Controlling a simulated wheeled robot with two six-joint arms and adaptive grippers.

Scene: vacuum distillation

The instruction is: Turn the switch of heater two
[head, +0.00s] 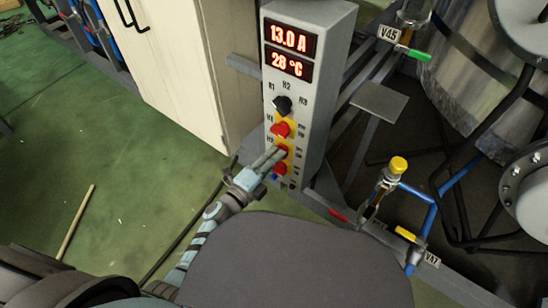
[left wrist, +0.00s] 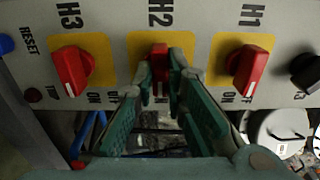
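The control panel (head: 309,100) stands upright in the head view, with a column of red switches on yellow plates. In the left wrist view the H2 switch (left wrist: 159,58), for heater two, is in the middle, partly hidden by my fingers. It also shows in the head view (head: 282,151). My left gripper (left wrist: 162,82) has its two fingers close in on either side of this red knob and appears shut on it. In the head view my left gripper (head: 273,157) reaches the panel from the lower left. My right gripper is not in view.
The H3 switch (left wrist: 72,72) and H1 switch (left wrist: 248,70) sit close on either side of H2. A black knob (head: 283,105) is above them; displays (head: 290,50) read 13.0 A and 28 °C. A cabinet (head: 180,60) stands left, valves and pipes (head: 398,165) right.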

